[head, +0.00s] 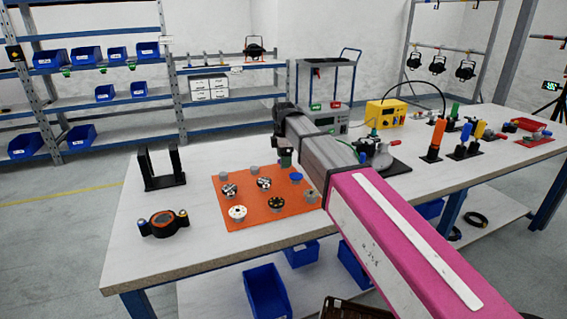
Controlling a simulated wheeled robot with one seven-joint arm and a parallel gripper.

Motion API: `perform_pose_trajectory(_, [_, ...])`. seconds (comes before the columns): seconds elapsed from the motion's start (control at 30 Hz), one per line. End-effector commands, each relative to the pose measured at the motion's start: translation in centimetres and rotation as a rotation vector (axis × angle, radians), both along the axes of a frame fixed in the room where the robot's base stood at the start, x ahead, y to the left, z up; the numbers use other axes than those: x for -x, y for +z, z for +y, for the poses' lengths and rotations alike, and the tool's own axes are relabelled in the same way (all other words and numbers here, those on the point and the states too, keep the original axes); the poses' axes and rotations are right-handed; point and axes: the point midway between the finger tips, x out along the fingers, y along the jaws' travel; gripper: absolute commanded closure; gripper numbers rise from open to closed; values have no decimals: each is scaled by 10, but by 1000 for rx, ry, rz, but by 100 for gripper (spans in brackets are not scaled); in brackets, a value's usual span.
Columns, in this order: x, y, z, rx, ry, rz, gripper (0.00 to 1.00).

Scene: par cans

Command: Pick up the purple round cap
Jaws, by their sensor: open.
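An orange mat (245,217) lies on the workbench with several small round parts on it. A blue round cap (296,177) sits near its right side, close to my arm. I cannot make out a clearly purple cap; my arm hides part of the mat's right edge. My gripper (285,160) points down above the far part of the mat, to the left of my pink and grey arm. It is small and dark here, and nothing shows held in it. It is open and appears apart from the blue cap.
A black upright bracket (161,168) and a round black-and-orange device (163,222) stand left of the mat. The bench's front left is clear.

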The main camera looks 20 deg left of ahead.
Motion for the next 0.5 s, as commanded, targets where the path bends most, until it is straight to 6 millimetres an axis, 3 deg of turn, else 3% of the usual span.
perform_pose_trajectory(0.47, [0, -3, 0, 0, 0, 0, 20])
perform_pose_trajectory(0.5, [0, -3, 0, 0, 0, 0, 23])
